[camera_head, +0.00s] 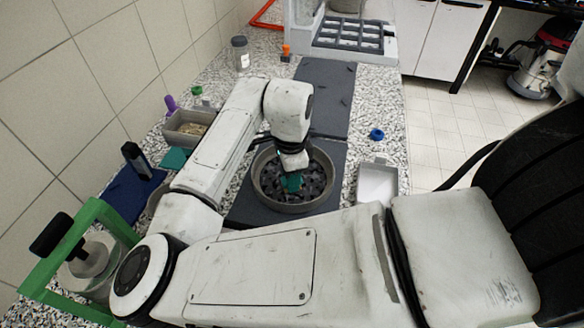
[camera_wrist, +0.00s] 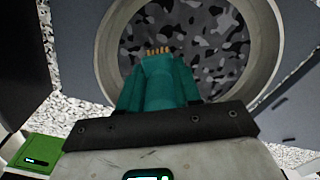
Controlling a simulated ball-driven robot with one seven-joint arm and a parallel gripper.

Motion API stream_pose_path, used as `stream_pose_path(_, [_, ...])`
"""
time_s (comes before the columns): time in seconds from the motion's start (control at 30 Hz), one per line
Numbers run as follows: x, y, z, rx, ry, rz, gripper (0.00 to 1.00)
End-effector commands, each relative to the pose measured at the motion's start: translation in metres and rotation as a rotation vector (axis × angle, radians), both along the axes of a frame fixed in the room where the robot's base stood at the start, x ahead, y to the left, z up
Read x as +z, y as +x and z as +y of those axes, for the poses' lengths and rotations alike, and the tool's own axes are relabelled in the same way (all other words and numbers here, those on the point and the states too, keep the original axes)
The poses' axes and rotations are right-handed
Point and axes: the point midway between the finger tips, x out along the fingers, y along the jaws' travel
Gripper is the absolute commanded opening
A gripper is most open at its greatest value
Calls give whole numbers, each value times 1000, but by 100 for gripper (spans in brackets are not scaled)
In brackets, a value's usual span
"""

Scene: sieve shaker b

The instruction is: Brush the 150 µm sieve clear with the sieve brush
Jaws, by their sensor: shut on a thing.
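The sieve is a round grey pan on a dark mat in the middle of the head view, with its rim (camera_head: 288,208) facing up. Its floor is mottled dark and light grey; I cannot tell mesh from grains. In the wrist view its rim (camera_wrist: 268,52) arches around the far side. My gripper (camera_head: 292,180) reaches down inside the sieve. In the wrist view my gripper (camera_wrist: 157,92) is shut on the teal sieve brush, whose short tan bristles (camera_wrist: 158,50) point toward the sieve floor. I cannot tell whether the bristles touch it. No size label is readable.
A white tray (camera_head: 378,184) and a blue ring (camera_head: 376,134) lie right of the sieve. A grey bin (camera_head: 182,137) stands left. A black block (camera_head: 134,158) stands on a blue mat. A green frame (camera_head: 70,255) is front left. The dark mat (camera_head: 327,90) behind is clear.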

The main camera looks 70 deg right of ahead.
Motion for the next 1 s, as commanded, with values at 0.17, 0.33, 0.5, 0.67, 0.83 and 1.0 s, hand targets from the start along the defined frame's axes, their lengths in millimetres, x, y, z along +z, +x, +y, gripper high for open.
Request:
stream_pose_path(0.17, [0, -2, 7, 0, 0, 0, 3])
stream_pose_path(0.33, [0, -1, 0, -1, 0, 1, 3])
stream_pose_path(0.5, [-1, 2, -14, -1, 0, 1, 3])
stream_pose_path(0.67, [-1, 5, -26, -1, 0, 0, 3])
stream_pose_path(0.83, [-2, 7, -31, 1, 0, 0, 3])
stream_pose_path(1.0, [-1, 8, -39, 0, 0, 0, 3])
